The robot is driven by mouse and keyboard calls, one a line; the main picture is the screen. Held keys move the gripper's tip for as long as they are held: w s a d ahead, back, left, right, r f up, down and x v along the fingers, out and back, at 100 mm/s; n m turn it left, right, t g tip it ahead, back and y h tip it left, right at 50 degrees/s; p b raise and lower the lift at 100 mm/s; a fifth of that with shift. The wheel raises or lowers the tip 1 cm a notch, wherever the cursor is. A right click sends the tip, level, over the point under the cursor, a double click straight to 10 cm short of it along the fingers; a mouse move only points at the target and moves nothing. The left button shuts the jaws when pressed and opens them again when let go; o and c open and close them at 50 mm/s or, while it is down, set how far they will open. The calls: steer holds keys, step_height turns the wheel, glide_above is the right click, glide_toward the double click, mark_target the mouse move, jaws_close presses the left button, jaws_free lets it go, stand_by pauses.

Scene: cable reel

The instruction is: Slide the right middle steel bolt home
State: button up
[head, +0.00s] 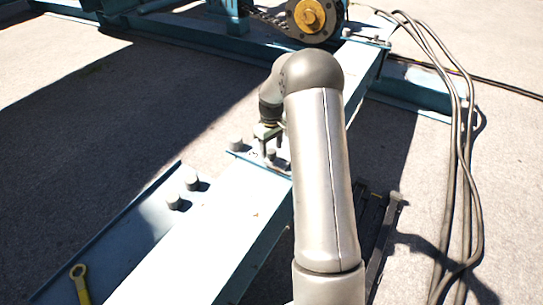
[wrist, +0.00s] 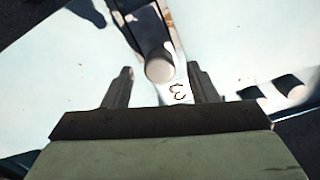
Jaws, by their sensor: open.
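A grey steel bolt with a round head (wrist: 159,67) shows in the wrist view, between and slightly beyond the two fingertips. It stands at a narrow pale strip with a dark engraved mark (wrist: 180,92). My gripper (wrist: 161,78) is open, one finger on each side of the bolt, with gaps visible. In the head view my gripper (head: 268,137) points down over the pale blue beam (head: 215,225), close to a bolt head (head: 270,153). I cannot tell whether the fingertips are level with the head. My arm hides part of the beam to the right.
Another bolt (head: 235,143) stands left of my gripper, and two more, a far one (head: 192,183) and a near one (head: 173,201), stand nearer on the beam. A yellow wrench (head: 80,283) lies lower left. Loose cables (head: 470,150) run along the right. Blue reel framing stands behind.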

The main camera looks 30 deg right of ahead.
mark_target(271, 151)
steer(key=shift+f, duration=1.6)
jaws_close()
steer(key=s+d, duration=0.1)
steer(key=s, duration=0.1)
steer(key=s+d, duration=0.1)
steer(key=s, duration=0.1)
steer(key=shift+d+r+p, duration=0.1)
steer(key=shift+d+p, duration=0.2)
steer(key=shift+p, duration=0.1)
steer(key=shift+s+d, duration=0.25)
steer(key=shift+s, duration=0.05)
jaws_free()
